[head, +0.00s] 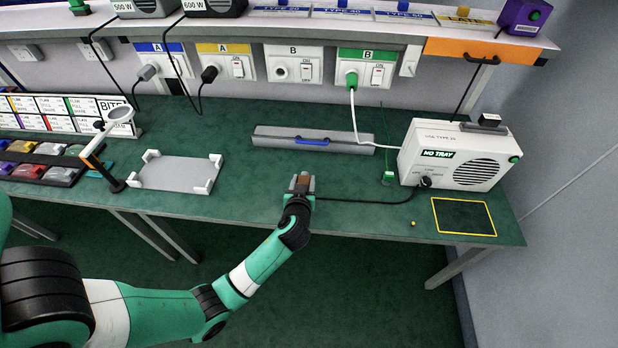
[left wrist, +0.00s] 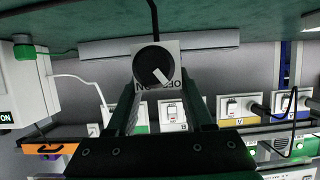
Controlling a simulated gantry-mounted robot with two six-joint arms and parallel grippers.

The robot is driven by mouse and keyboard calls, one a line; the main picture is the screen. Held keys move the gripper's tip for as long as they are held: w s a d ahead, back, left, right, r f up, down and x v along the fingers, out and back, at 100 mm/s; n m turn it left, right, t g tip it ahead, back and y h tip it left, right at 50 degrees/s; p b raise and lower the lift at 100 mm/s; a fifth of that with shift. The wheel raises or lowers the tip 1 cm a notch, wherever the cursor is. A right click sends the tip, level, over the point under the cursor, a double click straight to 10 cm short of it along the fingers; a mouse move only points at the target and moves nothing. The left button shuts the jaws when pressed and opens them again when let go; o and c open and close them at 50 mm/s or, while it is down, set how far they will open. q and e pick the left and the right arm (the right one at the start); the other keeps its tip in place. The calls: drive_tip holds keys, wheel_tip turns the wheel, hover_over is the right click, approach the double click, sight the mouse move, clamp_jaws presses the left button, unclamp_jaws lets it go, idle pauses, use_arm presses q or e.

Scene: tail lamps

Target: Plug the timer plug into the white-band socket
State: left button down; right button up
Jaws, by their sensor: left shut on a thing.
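My left gripper (head: 301,183) is low over the green bench, in front of the long grey bar. The white-band socket (head: 293,62), marked B, is on the wall panel behind the bench. Its round opening looks empty. It also shows partly between the fingers in the left wrist view (left wrist: 172,112). The plug is well apart from it. My right gripper is not in view.
Neighbouring green (head: 364,68), yellow (head: 226,61) and blue (head: 160,61) sockets hold plugs. The long grey bar (head: 270,135) lies behind the gripper. The white "NO TRAY" box (head: 418,145) stands right; a white cable hangs from the green socket. A grey tray (head: 180,175) lies left.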

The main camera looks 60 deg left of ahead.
sight(308, 181)
use_arm(q)
drive_tip(key=s+d+r+p, duration=0.5)
drive_tip(key=s+d+p, duration=0.1)
drive_tip(key=s+p, duration=0.2)
drive_tip(key=shift+s+r+p, duration=0.3)
drive_tip(key=shift+r+p, duration=0.05)
drive_tip(key=shift+p, duration=0.15)
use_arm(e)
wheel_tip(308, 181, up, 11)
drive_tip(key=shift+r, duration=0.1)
